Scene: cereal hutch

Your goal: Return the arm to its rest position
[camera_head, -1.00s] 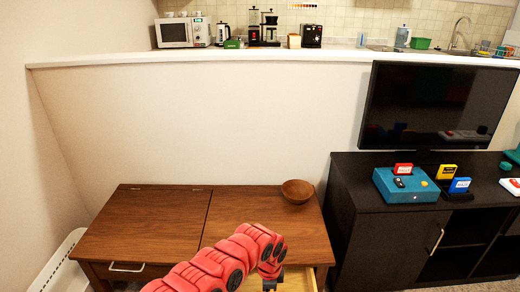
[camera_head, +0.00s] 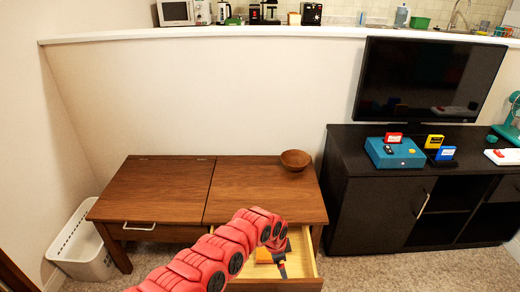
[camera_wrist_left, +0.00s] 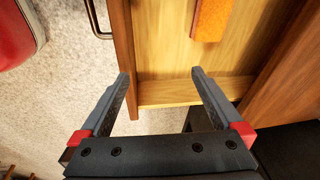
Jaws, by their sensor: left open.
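My left arm (camera_head: 225,250) comes in from the bottom of the head view, red and segmented, and bends down at its end. Its gripper (camera_head: 281,267) is over the open drawer (camera_head: 305,262) of the wooden hutch and is partly hidden by the arm. In the left wrist view, the gripper (camera_wrist_left: 160,75) is open with nothing between its fingers, over the drawer's front edge. An orange block (camera_head: 264,256) lies inside the drawer. It also shows in the left wrist view (camera_wrist_left: 211,18), apart from the fingers. My right gripper is not in view.
The hutch top (camera_head: 155,190) has a wooden bowl (camera_head: 295,160) at the back right. A black cabinet (camera_head: 375,205) stands close on the right with a television (camera_head: 430,80) and a teal box (camera_head: 395,153). A white basket (camera_head: 85,250) is on the floor at the left.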

